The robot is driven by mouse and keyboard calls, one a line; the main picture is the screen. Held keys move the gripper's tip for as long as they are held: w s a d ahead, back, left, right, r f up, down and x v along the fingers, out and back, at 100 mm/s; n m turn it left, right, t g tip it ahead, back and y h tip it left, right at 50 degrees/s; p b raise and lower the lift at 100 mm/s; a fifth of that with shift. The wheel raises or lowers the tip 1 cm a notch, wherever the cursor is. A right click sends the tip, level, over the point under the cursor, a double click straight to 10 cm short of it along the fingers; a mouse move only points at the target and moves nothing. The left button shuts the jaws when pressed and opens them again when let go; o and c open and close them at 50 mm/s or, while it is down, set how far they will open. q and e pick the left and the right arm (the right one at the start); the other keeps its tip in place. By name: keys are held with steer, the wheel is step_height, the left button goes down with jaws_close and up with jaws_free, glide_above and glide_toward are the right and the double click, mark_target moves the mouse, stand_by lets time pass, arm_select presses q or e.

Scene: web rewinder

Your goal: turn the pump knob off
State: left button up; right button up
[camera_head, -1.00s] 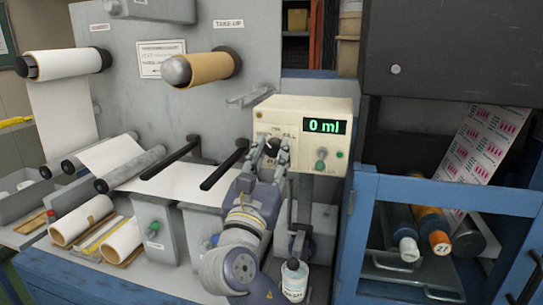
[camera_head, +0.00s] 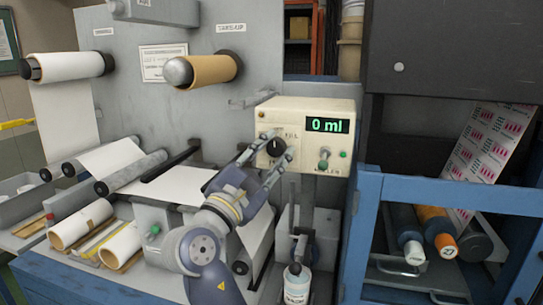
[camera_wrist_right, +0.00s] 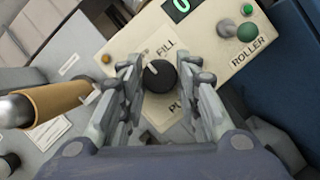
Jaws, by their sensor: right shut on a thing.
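The pump knob (camera_head: 276,147) is a round black dial on the front of a cream pump box (camera_head: 304,107). In the right wrist view the knob (camera_wrist_right: 160,77) has a white pointer mark on its upper-left side. "FILL" is printed beside it; a label starting "PU" is partly hidden. The box display (camera_head: 328,125) reads 0 ml. My right gripper (camera_head: 268,152) reaches up from the lower left, its fingers on either side of the knob. In the wrist view the gripper (camera_wrist_right: 159,72) is shut on the knob. My left gripper is not in view.
A green-tipped roller switch (camera_head: 323,159) sits right of the knob, with an amber light (camera_wrist_right: 106,58) on its other side. A small bottle (camera_head: 297,283) stands below the box. A blue-framed cabinet (camera_head: 460,195) is at right, rewinder rollers (camera_head: 209,69) at left.

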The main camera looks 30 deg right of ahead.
stand_by(0.4)
steer(key=o, duration=1.1)
steer(key=shift+c, duration=0.2)
step_height(320, 180, up, 9)
steer(key=shift+f, duration=0.1)
steer(key=shift+r, duration=0.65)
